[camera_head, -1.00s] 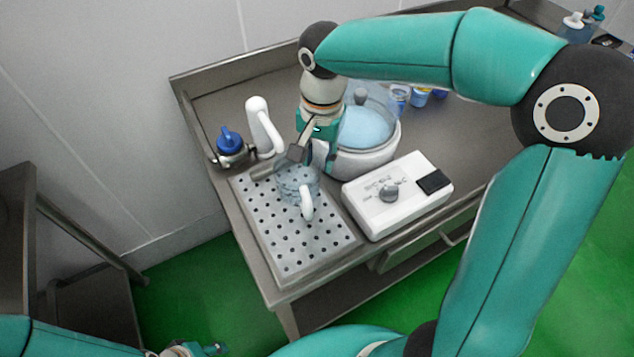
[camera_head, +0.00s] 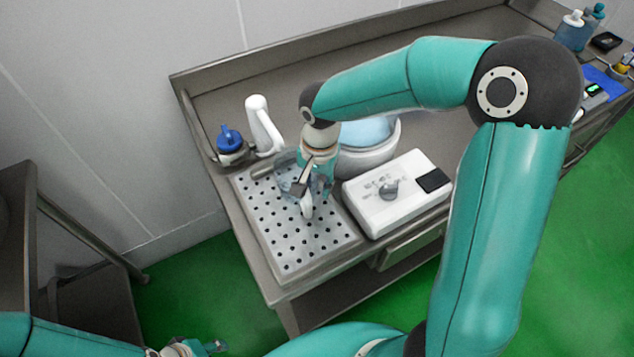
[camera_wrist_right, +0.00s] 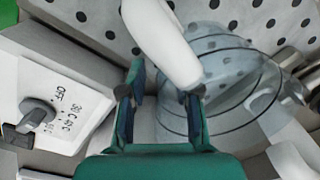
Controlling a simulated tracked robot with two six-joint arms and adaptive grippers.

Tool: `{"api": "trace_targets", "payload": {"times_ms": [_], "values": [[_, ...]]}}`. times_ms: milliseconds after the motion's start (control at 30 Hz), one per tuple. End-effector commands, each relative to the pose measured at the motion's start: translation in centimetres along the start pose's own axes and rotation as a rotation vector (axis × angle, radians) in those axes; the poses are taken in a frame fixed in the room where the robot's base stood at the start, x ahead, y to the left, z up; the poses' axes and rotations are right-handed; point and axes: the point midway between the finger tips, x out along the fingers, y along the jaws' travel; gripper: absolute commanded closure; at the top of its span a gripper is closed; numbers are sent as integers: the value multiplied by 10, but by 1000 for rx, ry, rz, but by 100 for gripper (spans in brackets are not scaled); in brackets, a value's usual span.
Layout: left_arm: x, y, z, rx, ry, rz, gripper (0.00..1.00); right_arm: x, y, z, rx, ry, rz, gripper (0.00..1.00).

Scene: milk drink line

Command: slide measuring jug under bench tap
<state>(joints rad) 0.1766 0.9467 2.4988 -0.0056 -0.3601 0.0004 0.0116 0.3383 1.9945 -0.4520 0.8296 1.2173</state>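The clear measuring jug (camera_head: 287,186) with a white handle (camera_head: 307,206) stands on the perforated drip tray (camera_head: 297,262). In the right wrist view the jug's clear ringed body (camera_wrist_right: 228,75) and white handle (camera_wrist_right: 160,38) show. The bench tap has a white spout (camera_head: 262,125) and a blue knob (camera_head: 229,138), behind and left of the jug. My right gripper (camera_wrist_right: 160,105) is open, its fingers apart by the lower end of the handle; contact is unclear. In the head view it partly hides the jug. My left gripper (camera_head: 205,348) is only partly visible at the bottom edge.
A white control box with a dial (camera_head: 400,195) stands right of the tray. A round white vessel with a pale blue top (camera_head: 372,150) stands behind it, partly hidden by my right arm. Bottles (camera_head: 575,30) stand at the far right. The tray's front is clear.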

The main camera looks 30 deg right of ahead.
Motion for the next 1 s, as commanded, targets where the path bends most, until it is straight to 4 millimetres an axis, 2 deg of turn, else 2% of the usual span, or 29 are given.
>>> {"api": "trace_targets", "payload": {"times_ms": [33, 167, 533, 1000], "values": [[0, 0, 0, 0, 0, 0, 60, 0, 0, 0, 0, 0, 0, 78], [0, 0, 0, 0, 0, 0, 60, 0, 0, 0, 0, 0, 0, 100], [0, 0, 0, 0, 0, 0, 60, 0, -1, 0, 1, 1, -1, 100], [3, -1, 0, 0, 0, 0, 60, 0, -15, 2, 6, 1, -1, 100]]}}
